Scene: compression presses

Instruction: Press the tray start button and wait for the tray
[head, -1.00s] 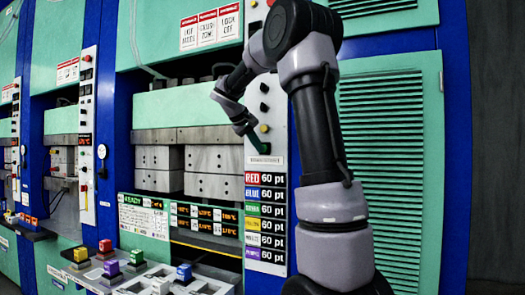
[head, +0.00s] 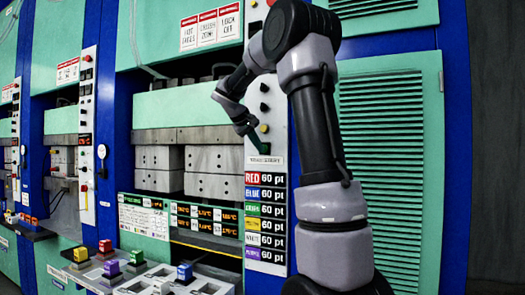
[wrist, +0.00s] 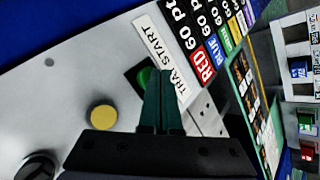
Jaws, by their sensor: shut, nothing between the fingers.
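The tray start button is a green round button (wrist: 147,76) beside a white "TRAY START" label (wrist: 160,52) in the wrist view. My gripper (wrist: 163,75) is shut and empty, its two dark green fingers together. Its tips overlap the right edge of the button in the picture; whether they touch it I cannot tell. In the head view my gripper (head: 263,150) is at the lower part of the white control panel (head: 280,130), hiding the button. The tray (head: 215,285) with coloured blocks stands low in front of the press.
A yellow button (wrist: 103,117) and a black knob (wrist: 37,167) sit on the same panel near the fingers. Coloured point signs (head: 266,222) run below the label. The press platens (head: 210,160) and a lit display (head: 145,215) are to the left.

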